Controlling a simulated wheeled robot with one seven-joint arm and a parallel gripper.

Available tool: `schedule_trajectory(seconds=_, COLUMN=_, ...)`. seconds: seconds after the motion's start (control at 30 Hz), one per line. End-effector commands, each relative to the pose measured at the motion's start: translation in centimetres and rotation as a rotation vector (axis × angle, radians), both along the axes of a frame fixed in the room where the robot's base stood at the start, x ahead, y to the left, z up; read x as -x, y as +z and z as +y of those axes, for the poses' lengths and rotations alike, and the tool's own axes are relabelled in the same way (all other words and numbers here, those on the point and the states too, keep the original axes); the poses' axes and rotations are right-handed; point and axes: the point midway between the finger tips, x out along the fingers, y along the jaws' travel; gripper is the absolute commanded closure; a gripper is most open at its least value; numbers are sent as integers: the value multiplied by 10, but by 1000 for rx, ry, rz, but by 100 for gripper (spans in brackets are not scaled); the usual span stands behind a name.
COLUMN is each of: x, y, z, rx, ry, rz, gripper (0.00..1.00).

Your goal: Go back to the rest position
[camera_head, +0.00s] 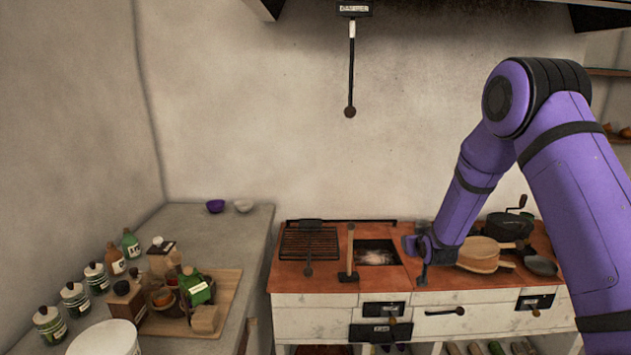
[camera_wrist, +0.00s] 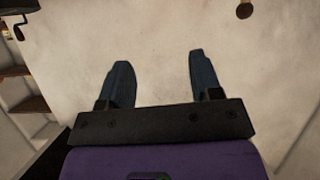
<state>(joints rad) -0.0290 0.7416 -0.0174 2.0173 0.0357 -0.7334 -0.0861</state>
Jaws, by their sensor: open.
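My gripper (camera_wrist: 158,82) shows in the wrist view with its two dark fingers apart and nothing between them. Behind the fingers is the bare plaster wall. In the head view my purple arm reaches in from the right and bends down over the right part of the stove. The gripper end (camera_head: 422,262) hangs near the red stove top (camera_head: 330,282), left of the wooden pan-like items. Whether it touches anything there cannot be told.
A grate (camera_head: 310,242), a wooden-handled hammer-like tool (camera_head: 350,255) and an open fire hole (camera_head: 377,252) are on the stove. Wooden boards (camera_head: 480,252), a dark pot (camera_head: 509,226) and a small pan (camera_head: 541,265) stand right. Jars and a tray (camera_head: 226,290) fill the left counter.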

Motion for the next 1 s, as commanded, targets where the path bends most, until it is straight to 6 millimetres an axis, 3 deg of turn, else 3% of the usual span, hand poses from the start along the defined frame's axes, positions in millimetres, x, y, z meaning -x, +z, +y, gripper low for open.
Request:
schedule_trajectory(seconds=0.03, x=5, y=22, z=0, rx=-4, ry=-1, rz=11, gripper=41)
schedule_trajectory(seconds=0.1, x=13, y=46, z=0, rx=-9, ry=-1, rz=36, gripper=41)
schedule_trajectory(seconds=0.27, x=39, y=97, z=0, rx=-21, ry=-3, rz=98, gripper=41)
schedule_trajectory(seconds=0.5, x=91, y=166, z=0, rx=-37, ry=-5, rz=187, gripper=41)
schedule_trajectory(seconds=0.8, x=176, y=234, z=-1, rx=-51, ry=-10, rz=299, gripper=41)
schedule_trajectory(seconds=1.0, x=241, y=267, z=-1, rx=-59, ry=-13, rz=374, gripper=41)
